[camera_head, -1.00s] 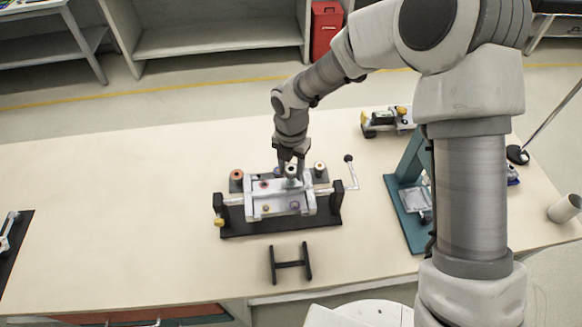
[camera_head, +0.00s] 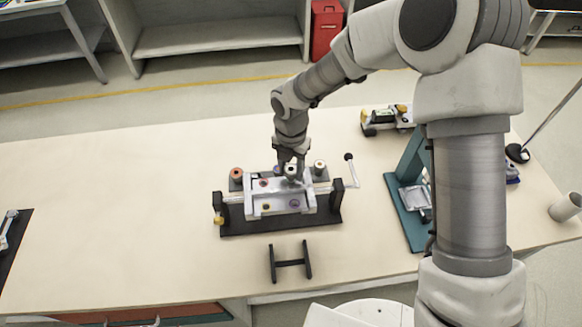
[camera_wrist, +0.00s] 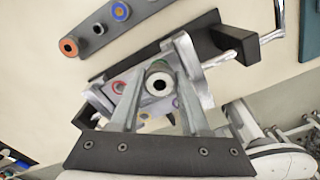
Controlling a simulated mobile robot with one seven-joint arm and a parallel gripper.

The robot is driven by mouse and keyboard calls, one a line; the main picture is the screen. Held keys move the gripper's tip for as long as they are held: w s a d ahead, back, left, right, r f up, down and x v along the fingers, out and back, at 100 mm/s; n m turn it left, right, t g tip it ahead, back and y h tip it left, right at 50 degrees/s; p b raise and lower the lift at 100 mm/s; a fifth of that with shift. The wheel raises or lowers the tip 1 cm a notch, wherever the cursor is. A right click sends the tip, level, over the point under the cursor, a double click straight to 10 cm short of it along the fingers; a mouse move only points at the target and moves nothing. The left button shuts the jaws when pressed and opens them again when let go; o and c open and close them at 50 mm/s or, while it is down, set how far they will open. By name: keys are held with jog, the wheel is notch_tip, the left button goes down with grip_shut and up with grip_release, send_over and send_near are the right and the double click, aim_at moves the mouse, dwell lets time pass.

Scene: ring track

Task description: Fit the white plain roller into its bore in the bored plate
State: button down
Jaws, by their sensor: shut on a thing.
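My gripper (camera_head: 290,173) is shut on the white plain roller (camera_wrist: 159,84), a pale upright cylinder with a dark central hole. The wrist view shows it between my two fingertips (camera_wrist: 157,80). The roller is over the far right part of the bored plate (camera_head: 281,202), a light metal plate in a dark-based fixture. Its lower end is hidden, so I cannot tell how far it is in a bore.
Behind the plate a dark rack holds an orange-topped roller (camera_head: 236,174), a blue-ringed roller (camera_wrist: 121,11) and a pale roller (camera_head: 319,166). A crank handle (camera_head: 350,170) stands to the right. A black H-shaped stand (camera_head: 290,263) lies in front.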

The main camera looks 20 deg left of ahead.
jog(key=shift+f+b, duration=0.6)
jog(key=shift+f, duration=0.4)
jog(key=shift+c, duration=1.5)
grip_release()
jog(key=shift+d, duration=0.1)
notch_tip(320, 180, up, 18)
jog(key=shift+a+f, duration=0.2)
